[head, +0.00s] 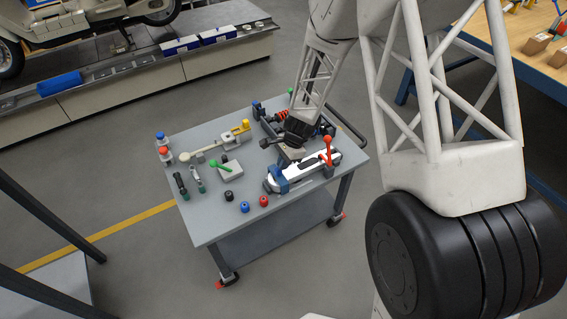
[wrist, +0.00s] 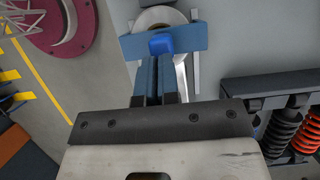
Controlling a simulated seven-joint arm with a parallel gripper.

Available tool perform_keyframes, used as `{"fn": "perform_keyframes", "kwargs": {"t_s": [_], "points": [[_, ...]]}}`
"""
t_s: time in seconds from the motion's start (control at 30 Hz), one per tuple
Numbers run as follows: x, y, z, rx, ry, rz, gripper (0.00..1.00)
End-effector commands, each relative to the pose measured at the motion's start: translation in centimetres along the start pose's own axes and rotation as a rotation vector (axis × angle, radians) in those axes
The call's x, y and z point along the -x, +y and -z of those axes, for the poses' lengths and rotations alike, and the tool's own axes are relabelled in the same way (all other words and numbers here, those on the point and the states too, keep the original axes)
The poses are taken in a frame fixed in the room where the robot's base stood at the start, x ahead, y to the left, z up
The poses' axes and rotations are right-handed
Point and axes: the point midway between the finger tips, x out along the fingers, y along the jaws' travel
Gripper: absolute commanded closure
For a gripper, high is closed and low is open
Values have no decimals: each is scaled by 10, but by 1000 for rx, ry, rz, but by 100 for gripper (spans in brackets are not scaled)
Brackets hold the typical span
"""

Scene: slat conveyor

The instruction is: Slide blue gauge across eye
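The blue gauge (wrist: 195,38) is a flat blue plate with a brighter blue block (wrist: 161,43) on its middle. In the wrist view it lies across the round pale eye (wrist: 158,17), covering its near part. In the head view the gauge (head: 282,186) is at the left end of the long white link (head: 308,170) on the cart. My gripper (wrist: 160,62) has its fingers together, with only a thin gap between them. The fingertips are right at the blue block, which looks wider than the gap. Whether they touch it is hidden. In the head view my gripper (head: 283,166) is over the gauge.
A red-handled clamp (head: 327,152) stands at the link's right part. Springs (wrist: 283,130) in a dark rack lie right of my gripper.

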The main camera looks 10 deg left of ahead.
Motion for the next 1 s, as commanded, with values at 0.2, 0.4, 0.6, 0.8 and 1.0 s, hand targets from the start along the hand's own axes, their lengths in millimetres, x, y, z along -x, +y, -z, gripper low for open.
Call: {"fn": "perform_keyframes", "kwargs": {"t_s": [0.2, 0.4, 0.6, 0.8, 1.0], "points": [[0, 7, 20, -7, -2, -10, 100], [21, 5, 37, -4, 0, -4, 100], [59, 2, 37, -3, 3, 1, 100], [90, 1, 36, -2, 3, 3, 100], [109, 0, 36, -2, 3, 3, 100]]}}
